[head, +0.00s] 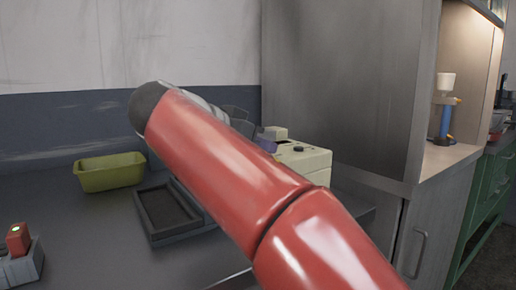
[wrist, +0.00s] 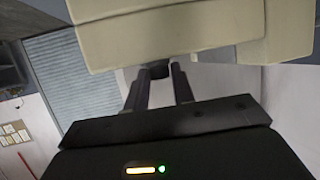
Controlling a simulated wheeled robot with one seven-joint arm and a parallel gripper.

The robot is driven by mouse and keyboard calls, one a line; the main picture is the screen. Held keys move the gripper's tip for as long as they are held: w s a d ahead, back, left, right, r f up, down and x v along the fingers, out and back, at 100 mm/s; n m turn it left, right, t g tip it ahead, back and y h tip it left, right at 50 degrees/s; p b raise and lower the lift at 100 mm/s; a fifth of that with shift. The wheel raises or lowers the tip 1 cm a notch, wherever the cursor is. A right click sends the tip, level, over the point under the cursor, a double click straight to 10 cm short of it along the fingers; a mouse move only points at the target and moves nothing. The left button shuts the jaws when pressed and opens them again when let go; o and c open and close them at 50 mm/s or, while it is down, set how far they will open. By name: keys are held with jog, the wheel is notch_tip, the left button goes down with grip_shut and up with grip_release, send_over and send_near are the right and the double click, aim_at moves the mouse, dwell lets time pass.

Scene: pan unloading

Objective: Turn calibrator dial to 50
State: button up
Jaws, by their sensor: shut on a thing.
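A beige box-shaped device (head: 308,164), which looks like the calibrator, stands on the counter right of centre in the head view, partly behind my red arm. Small dark parts show on its top. In the wrist view its beige body (wrist: 185,28) fills the top of the picture. My gripper (wrist: 158,72) points at it, with both fingers close up to it. The fingers are shut on a small dark round part (wrist: 159,71), which looks like the dial. Its scale and setting cannot be read. In the head view my arm hides the gripper.
A green-yellow bin (head: 110,172) and a dark shallow tray (head: 150,222) are on the grey counter left of my arm. A red-topped device (head: 18,240) is at the lower left. A tall grey cabinet panel (head: 345,90) rises behind the device.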

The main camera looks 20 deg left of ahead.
jog(key=b, duration=0.1)
jog(key=n+y+b, duration=0.1)
jog(key=n+t+y, duration=0.1)
jog(key=shift+s+d+f+b, duration=0.1)
jog(key=shift+d+f+b, duration=0.15)
jog(key=shift+b, duration=0.15)
jog(key=n+y+b, duration=0.2)
jog(key=y, duration=0.1)
jog(key=n+y, duration=0.1)
jog(key=shift+d+n+t+b, duration=0.25)
jog(key=shift+n+t+b, duration=0.15)
jog(key=n+y, duration=0.3)
jog(key=y, duration=0.1)
jog(key=shift+d+r+g+b, duration=0.15)
jog(key=shift+r+g+b, duration=0.1)
jog(key=shift+g+b, duration=0.1)
jog(key=shift+n+g+y, duration=0.35)
jog(key=shift+n+y, duration=0.75)
jog(key=shift+y, duration=0.1)
jog(key=shift+f, duration=0.1)
jog(key=o, duration=1)
